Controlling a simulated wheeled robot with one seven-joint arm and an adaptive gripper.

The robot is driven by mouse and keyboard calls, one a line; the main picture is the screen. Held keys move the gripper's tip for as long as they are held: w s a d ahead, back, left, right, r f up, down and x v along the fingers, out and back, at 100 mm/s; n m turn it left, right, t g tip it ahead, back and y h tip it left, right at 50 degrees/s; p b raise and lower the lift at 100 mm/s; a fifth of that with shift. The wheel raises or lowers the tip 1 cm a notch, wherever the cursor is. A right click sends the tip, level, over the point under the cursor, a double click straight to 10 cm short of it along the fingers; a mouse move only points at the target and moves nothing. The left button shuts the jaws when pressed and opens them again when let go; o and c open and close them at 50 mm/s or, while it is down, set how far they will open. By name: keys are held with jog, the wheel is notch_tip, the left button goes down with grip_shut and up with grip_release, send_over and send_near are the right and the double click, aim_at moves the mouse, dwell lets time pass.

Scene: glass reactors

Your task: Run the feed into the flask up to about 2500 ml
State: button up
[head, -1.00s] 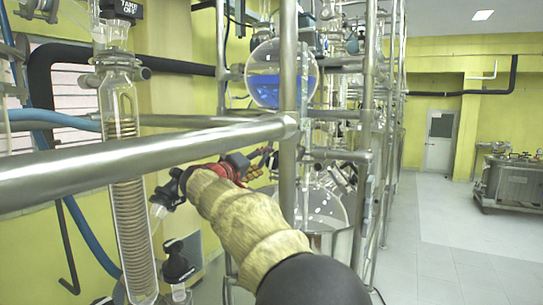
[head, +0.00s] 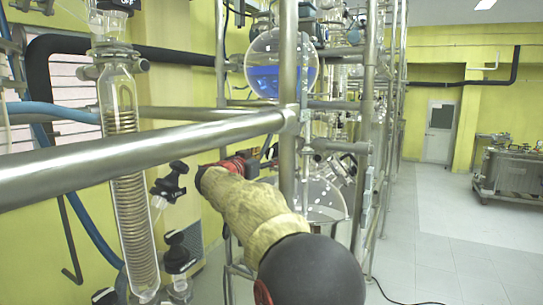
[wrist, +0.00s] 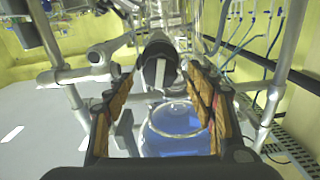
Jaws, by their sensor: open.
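A round vessel with blue liquid (wrist: 172,138) shows below my fingers in the wrist view. My gripper (wrist: 160,76) is open, with brown-padded fingers on either side of a black knob (wrist: 158,62). The knob appears between or just beyond the fingertips; contact cannot be told. In the head view my arm hides most of my gripper (head: 243,163). No volume marks on the flask are readable.
A lower glass vessel (head: 322,200) stands behind the pole.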

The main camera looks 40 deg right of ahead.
aim_at(271, 155)
jog(key=shift+x, duration=1.9)
jog(key=shift+c, duration=0.4)
jog(key=c, duration=1.1)
